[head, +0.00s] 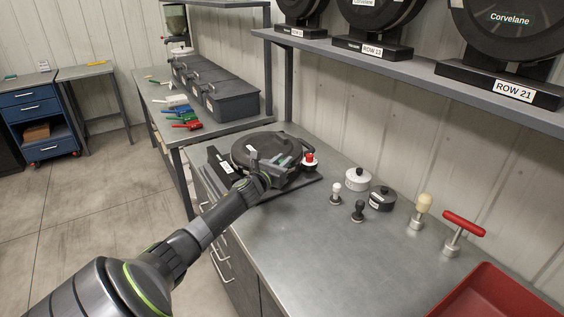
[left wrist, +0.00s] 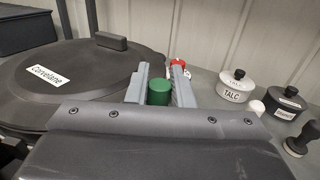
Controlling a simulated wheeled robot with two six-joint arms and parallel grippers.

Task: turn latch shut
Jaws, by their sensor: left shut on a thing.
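The seed meter, a round black housing with a lid (head: 262,145), lies on a dark base plate on the steel bench. It also fills the left side of the left wrist view (left wrist: 70,85), with a "Corvelane" label. My left gripper (head: 278,163) is at the meter's near right edge. In the left wrist view its fingers are closed on a green cylindrical knob (left wrist: 159,92), which appears to be the latch's handle. The rest of the latch is hidden behind the gripper. A red knob on a white base (head: 309,160) stands just right of the gripper. My right gripper is not in view.
A white pot (head: 357,180) marked "TALC", a black pot (head: 382,199) and small upright tools stand to the right. A red-handled tool (head: 463,225) and a red tray (head: 500,292) are farther right. The bench front is clear. A shelf with meters hangs above.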

